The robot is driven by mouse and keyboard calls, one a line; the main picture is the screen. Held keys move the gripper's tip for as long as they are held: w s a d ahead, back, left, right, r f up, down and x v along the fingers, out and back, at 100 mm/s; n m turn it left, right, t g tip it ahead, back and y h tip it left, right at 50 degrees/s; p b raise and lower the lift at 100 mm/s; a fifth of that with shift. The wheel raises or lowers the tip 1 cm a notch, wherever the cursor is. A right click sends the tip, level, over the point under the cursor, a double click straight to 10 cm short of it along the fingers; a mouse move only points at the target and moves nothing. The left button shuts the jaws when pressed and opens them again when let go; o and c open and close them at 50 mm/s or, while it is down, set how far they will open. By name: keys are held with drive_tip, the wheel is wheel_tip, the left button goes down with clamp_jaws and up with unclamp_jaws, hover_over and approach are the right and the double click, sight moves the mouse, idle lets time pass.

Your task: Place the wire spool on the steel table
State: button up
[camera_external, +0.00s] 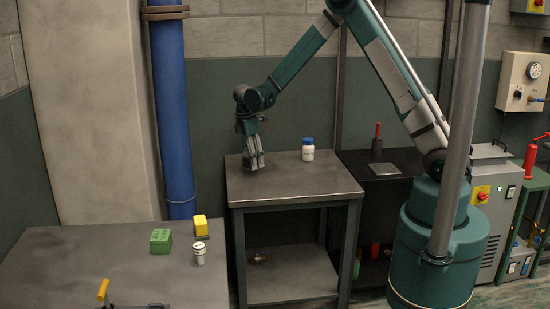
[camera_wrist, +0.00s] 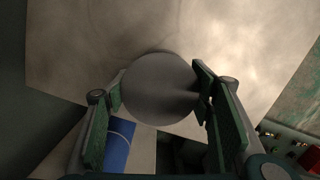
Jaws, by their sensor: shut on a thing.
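My gripper (camera_external: 253,161) points down at the left back part of the grey metal-topped table (camera_external: 295,184), with its fingertips very near the top. In the wrist view my gripper (camera_wrist: 160,84) is shut on a round, smooth grey thing, which I take to be the wire spool (camera_wrist: 158,90). The spool's round face fills the space between the green-padded fingers. In the external view the fingers mostly hide it. I cannot tell whether the spool touches the tabletop.
A white bottle with a blue cap (camera_external: 308,150) stands on the same table, right of my gripper. A blue pipe (camera_external: 172,110) rises behind on the left. The front left table (camera_external: 70,265) holds a green box (camera_external: 160,241), a yellow block (camera_external: 201,226) and a white canister (camera_external: 199,253). The tabletop's front is clear.

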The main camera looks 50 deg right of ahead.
sight(249, 155)
drive_tip(key=shift+f, duration=1.6)
drive_tip(key=shift+f+b, duration=0.2)
drive_tip(key=shift+b, duration=0.1)
drive_tip(key=o, duration=1.2)
drive_tip(key=shift+r, duration=0.2)
drive_tip(key=shift+w+a+r+p, duration=0.1)
drive_tip(key=shift+a+r+p, duration=0.1)
drive_tip(key=shift+r, duration=1.8)
drive_tip(key=shift+w+a+r+p, duration=0.15)
drive_tip(key=shift+a+r+p, duration=0.1)
drive_tip(key=shift+r, duration=1.7)
drive_tip(key=shift+w+a+r+p, duration=0.1)
drive_tip(key=shift+a+r+p, duration=0.1)
drive_tip(key=shift+r, duration=1.8)
